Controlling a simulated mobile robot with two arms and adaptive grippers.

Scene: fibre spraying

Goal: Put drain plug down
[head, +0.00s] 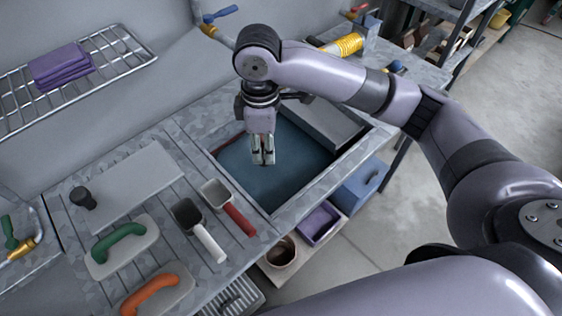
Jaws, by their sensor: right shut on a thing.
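My right gripper (262,158) points down over the sink (226,147), its fingers close together. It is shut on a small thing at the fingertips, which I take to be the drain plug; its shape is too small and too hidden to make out. The sink holds a dark blue-green surface, and the fingertips are above it or at it; I cannot tell which. The drain itself is not visible. My left gripper is not in view.
Left of the sink lie two scoops, one with a white handle (207,243) and one with a red handle (239,219). A green-handled float (122,247), an orange-handled float (155,292) and a black knobbed object (83,198) are further left. A wire shelf (118,55) holds purple cloths (60,66).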

